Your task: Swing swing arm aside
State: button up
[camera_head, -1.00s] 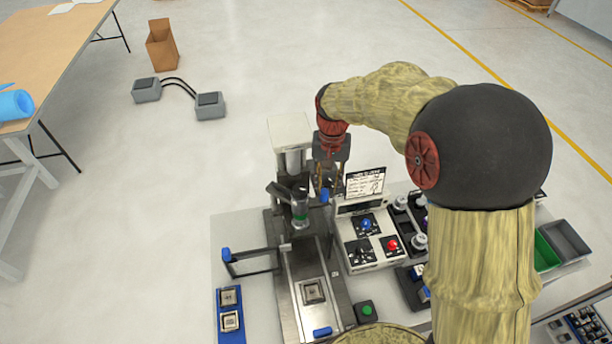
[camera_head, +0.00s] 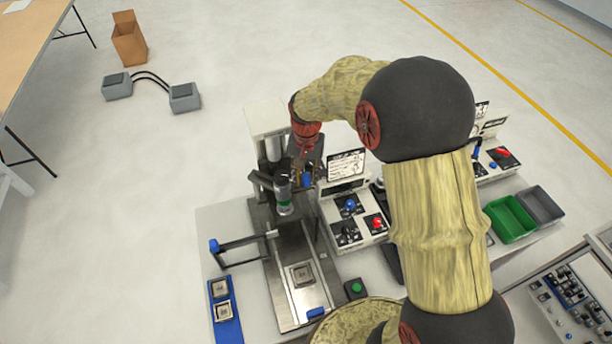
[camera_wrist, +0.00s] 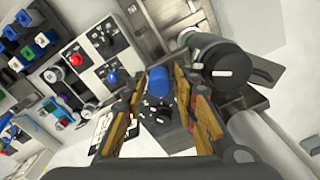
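A dark fixture with a green-ringed cylinder (camera_head: 282,190) stands on the column above the metal slide plate. I take it for the swing arm, but cannot be sure. In the wrist view the dark cylinder (camera_wrist: 226,62) lies to the right of my fingers. A blue knob (camera_wrist: 158,82) shows between my fingertips there. It also shows small in the head view (camera_head: 306,179). My gripper (camera_wrist: 160,74) is open, with one finger on each side of the knob and gaps visible. Whether a finger touches the knob, and how it joins the fixture, I cannot tell.
A control box (camera_head: 352,218) with blue and red knobs stands just right of the fixture. A black bracket with a blue end (camera_head: 213,245) is at left. A blue tray (camera_head: 228,330) holds square parts. A green button (camera_head: 356,287) is by the plate.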

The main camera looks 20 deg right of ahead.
grip_shut()
dwell(0.8)
